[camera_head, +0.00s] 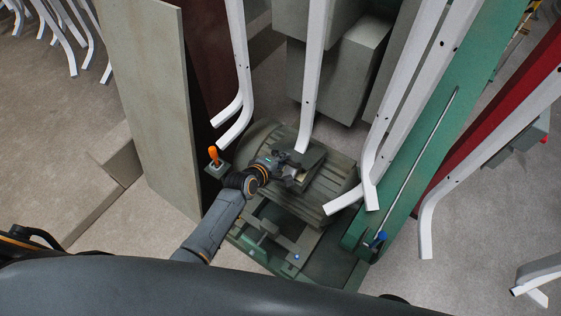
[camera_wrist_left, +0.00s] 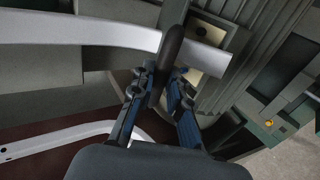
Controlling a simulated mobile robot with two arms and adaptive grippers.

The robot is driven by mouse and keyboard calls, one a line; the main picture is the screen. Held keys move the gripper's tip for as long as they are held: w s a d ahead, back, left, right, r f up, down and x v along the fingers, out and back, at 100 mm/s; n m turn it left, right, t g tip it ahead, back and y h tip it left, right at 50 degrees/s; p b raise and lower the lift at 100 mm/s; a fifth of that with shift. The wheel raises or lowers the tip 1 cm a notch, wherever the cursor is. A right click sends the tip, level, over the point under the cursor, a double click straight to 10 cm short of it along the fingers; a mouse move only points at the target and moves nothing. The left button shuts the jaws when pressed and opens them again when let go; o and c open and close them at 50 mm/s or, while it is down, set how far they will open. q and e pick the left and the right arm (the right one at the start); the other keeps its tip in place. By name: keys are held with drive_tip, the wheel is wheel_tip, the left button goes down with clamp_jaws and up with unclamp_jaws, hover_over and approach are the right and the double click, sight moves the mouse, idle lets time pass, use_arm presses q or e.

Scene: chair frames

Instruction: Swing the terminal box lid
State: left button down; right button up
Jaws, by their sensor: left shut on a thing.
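The terminal box (camera_head: 303,174) is on top of the ribbed grey-green motor (camera_head: 335,172). Its pale inside shows in the wrist view (camera_wrist_left: 208,62), so the box is at least partly open. The dark lid (camera_head: 313,156) is raised from the box; in the wrist view the lid (camera_wrist_left: 171,48) shows nearly edge-on as a narrow dark shape. My left gripper (camera_head: 293,173) reaches in from the left, with its fingers (camera_wrist_left: 158,100) shut on the lid's edge. The fingers partly hide the box. The lid's hinge is not clear. My right gripper does not show.
White bent chair frames (camera_head: 312,80) hang close above the motor, and one crosses near the fingers in the wrist view (camera_wrist_left: 90,32). An orange-handled lever (camera_head: 214,155) is left of the motor. A green beam (camera_head: 425,140) stands right. Open floor (camera_head: 480,230) lies at far right.

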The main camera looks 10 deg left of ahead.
use_arm(q)
drive_tip(key=w+r+p, duration=0.1)
drive_tip(key=r, duration=0.1)
drive_tip(key=w+d+r+p, duration=0.1)
drive_tip(key=w+r+p, duration=0.1)
drive_tip(key=shift+d, duration=0.1)
idle(0.4)
drive_tip(key=w+r, duration=0.1)
drive_tip(key=w+d+r, duration=0.1)
drive_tip(key=w+r+p, duration=0.1)
drive_tip(key=shift+w+d, duration=0.3)
drive_tip(key=shift+w, duration=0.1)
idle(0.4)
